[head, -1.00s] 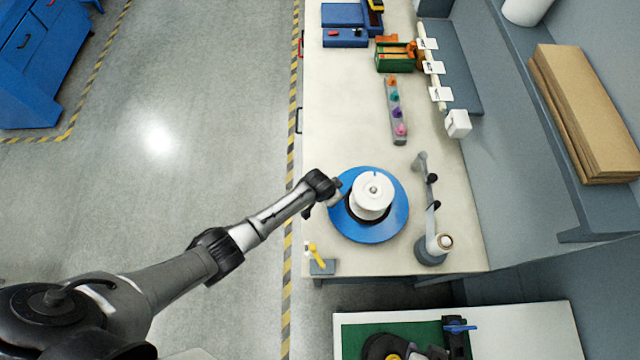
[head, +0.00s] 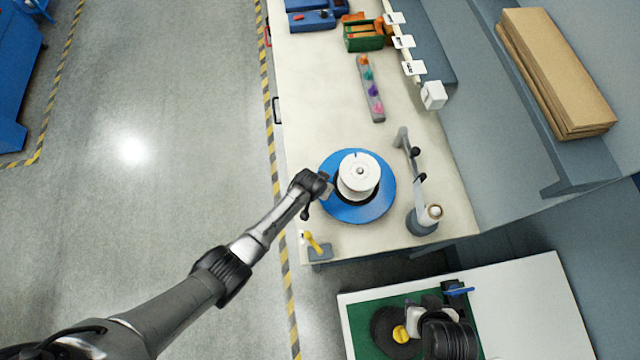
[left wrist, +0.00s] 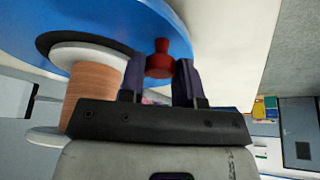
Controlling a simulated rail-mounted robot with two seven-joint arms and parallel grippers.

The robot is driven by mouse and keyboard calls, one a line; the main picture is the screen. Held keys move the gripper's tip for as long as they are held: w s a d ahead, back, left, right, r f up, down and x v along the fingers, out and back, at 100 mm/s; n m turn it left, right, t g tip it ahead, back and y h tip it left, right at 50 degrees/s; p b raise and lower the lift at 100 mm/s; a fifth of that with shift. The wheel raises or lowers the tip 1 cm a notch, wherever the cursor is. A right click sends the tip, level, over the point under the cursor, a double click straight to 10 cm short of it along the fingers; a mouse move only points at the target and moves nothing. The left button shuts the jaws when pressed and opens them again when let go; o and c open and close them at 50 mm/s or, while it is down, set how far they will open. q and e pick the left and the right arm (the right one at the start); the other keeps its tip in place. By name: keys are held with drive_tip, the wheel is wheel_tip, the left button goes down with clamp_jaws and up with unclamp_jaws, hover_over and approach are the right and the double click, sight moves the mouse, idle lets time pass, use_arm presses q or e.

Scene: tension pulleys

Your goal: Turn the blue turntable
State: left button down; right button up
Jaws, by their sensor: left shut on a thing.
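The blue turntable (head: 370,213) lies on the near end of the light workbench. A white-flanged spool (head: 359,171) stands upright on it; the left wrist view shows its copper-coloured winding (left wrist: 88,92). A red knob (left wrist: 160,60) sits at the turntable's rim. My left gripper (head: 326,187) is at the turntable's left edge in the head view. In the left wrist view its two dark fingers (left wrist: 160,75) are on either side of the red knob, shut on it. In the head view the gripper hides the knob.
A grey jointed post (head: 422,215) stands close to the turntable's right. A small block with a yellow lever (head: 316,247) sits at the bench's near left corner. A strip of coloured knobs (head: 371,88) and a green box (head: 363,36) lie farther back. Bare bench separates them from the turntable.

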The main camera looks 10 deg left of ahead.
use_arm(q)
drive_tip(key=c, duration=0.8)
unclamp_jaws()
drive_tip(key=shift+s+a+r, duration=0.1)
drive_tip(key=shift+r, duration=0.35)
drive_tip(key=p+v, duration=0.1)
drive_tip(key=v, duration=1.1)
drive_tip(key=shift+s+r, duration=0.25)
drive_tip(key=shift+r, duration=0.1)
drive_tip(key=shift+a, duration=0.1)
